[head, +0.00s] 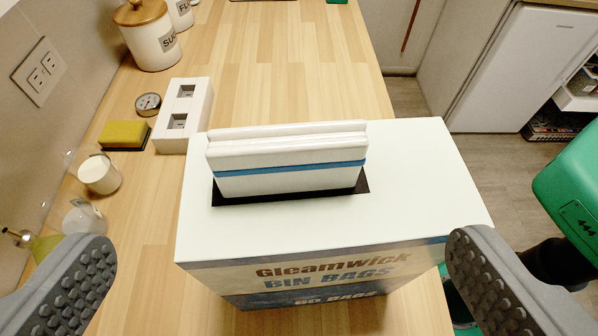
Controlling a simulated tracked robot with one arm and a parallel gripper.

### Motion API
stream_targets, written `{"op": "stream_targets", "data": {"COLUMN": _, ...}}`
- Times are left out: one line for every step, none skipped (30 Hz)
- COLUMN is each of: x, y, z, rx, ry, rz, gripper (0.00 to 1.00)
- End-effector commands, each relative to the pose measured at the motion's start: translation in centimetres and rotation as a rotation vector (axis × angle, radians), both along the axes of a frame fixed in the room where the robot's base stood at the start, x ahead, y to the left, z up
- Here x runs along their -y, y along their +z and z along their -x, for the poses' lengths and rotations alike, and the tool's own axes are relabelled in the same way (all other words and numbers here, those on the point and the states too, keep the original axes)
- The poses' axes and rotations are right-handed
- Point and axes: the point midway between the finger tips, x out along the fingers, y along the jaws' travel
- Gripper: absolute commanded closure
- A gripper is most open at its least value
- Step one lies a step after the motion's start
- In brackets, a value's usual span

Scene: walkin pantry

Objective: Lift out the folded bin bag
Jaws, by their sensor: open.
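The folded bin bag (285,158) is a white folded slab with a blue band. It stands upright in the dark slot on top of the bin bag box (400,180), with its upper part sticking out and its lower part hidden inside. The box is white on top with "Gleamwick BIN BAGS" printed on its near face, and it stands on the wooden counter. My gripper (281,285) is open, with one grey padded finger at the lower left and one at the lower right. The fingers are wide apart on the near side of the bag and do not touch it.
To the left on the counter (290,60) are a white block with square holes (184,112), a yellow sponge (124,134), a small dial (148,103), a white cup (99,174) and a glass bottle (84,218). A sugar canister (150,45) stands behind. The counter beyond the box is mostly clear.

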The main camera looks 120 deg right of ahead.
Motion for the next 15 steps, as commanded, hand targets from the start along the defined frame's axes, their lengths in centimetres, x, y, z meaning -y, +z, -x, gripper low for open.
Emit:
{"op": "stream_targets", "data": {"x": 0.4, "y": -0.2, "z": 0.2, "rx": 0.002, "ry": -0.004, "rz": 0.001, "gripper": 0.00}}
{"op": "stream_targets", "data": {"x": 0.5, "y": -0.3, "z": 0.2, "rx": 0.004, "ry": -0.003, "rz": 0.001, "gripper": 0.00}}
{"op": "stream_targets", "data": {"x": 0.7, "y": -0.4, "z": 0.3, "rx": 0.004, "ry": -0.003, "rz": 0.001, "gripper": 0.00}}
{"op": "stream_targets", "data": {"x": 0.8, "y": -0.4, "z": 0.4, "rx": 0.004, "ry": -0.003, "rz": 0.001, "gripper": 0.00}}
{"op": "stream_targets", "data": {"x": 1.0, "y": -0.5, "z": 0.5, "rx": 0.004, "ry": -0.003, "rz": 0.001, "gripper": 0.00}}
{"op": "stream_targets", "data": {"x": 1.1, "y": -0.6, "z": 0.6, "rx": 0.003, "ry": -0.003, "rz": 0.001, "gripper": 0.00}}
{"op": "stream_targets", "data": {"x": 1.2, "y": -0.7, "z": 0.7, "rx": 0.003, "ry": -0.003, "rz": 0.001, "gripper": 0.00}}
{"op": "stream_targets", "data": {"x": 1.3, "y": -0.8, "z": 0.7, "rx": 0.002, "ry": -0.002, "rz": 0.001, "gripper": 0.00}}
{"op": "stream_targets", "data": {"x": 1.5, "y": -0.9, "z": 0.9, "rx": 0.001, "ry": -0.003, "rz": 0.000, "gripper": 0.00}}
{"op": "stream_targets", "data": {"x": 1.6, "y": -1.0, "z": 0.9, "rx": 0.000, "ry": -0.002, "rz": 0.000, "gripper": 0.00}}
{"op": "stream_targets", "data": {"x": 1.7, "y": -1.1, "z": 1.0, "rx": -0.001, "ry": -0.002, "rz": 0.001, "gripper": 0.00}}
{"op": "stream_targets", "data": {"x": 1.9, "y": -1.3, "z": 1.1, "rx": -0.002, "ry": -0.003, "rz": 0.001, "gripper": 0.00}}
{"op": "stream_targets", "data": {"x": 2.0, "y": -1.4, "z": 1.2, "rx": -0.003, "ry": -0.003, "rz": -0.001, "gripper": 0.00}}
{"op": "stream_targets", "data": {"x": 2.3, "y": -1.5, "z": 1.4, "rx": -0.005, "ry": -0.003, "rz": 0.000, "gripper": 0.00}}
{"op": "stream_targets", "data": {"x": 2.8, "y": -1.8, "z": 1.8, "rx": -0.007, "ry": -0.004, "rz": 0.001, "gripper": 0.00}}
